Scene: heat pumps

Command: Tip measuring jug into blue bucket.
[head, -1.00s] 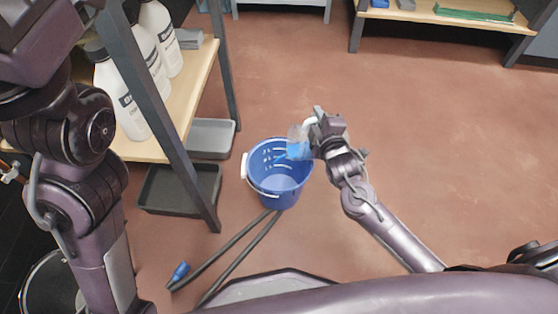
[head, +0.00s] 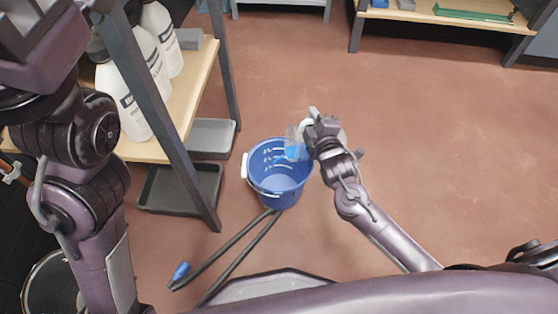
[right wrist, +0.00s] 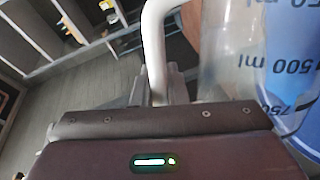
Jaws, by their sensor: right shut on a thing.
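The blue bucket (head: 277,188) stands on the floor in the middle of the head view, its white grip at the left. The clear measuring jug (head: 294,146) with blue liquid is over the bucket's far right part and looks tilted toward it. My right gripper (head: 311,124) is at the bucket's upper right, shut on the jug's white handle. In the right wrist view the handle (right wrist: 155,45) runs between the fingers, and the jug (right wrist: 225,60) shows its ml marks and blue liquid. Whether liquid is flowing out cannot be told. My left arm shows at the left; its gripper is out of view.
A shelf (head: 190,95) with white bottles (head: 124,100) stands left of the bucket. Grey trays (head: 208,138) lie below it. A dark hose with a blue end (head: 180,272) lies on the floor in front. The floor at the right is clear.

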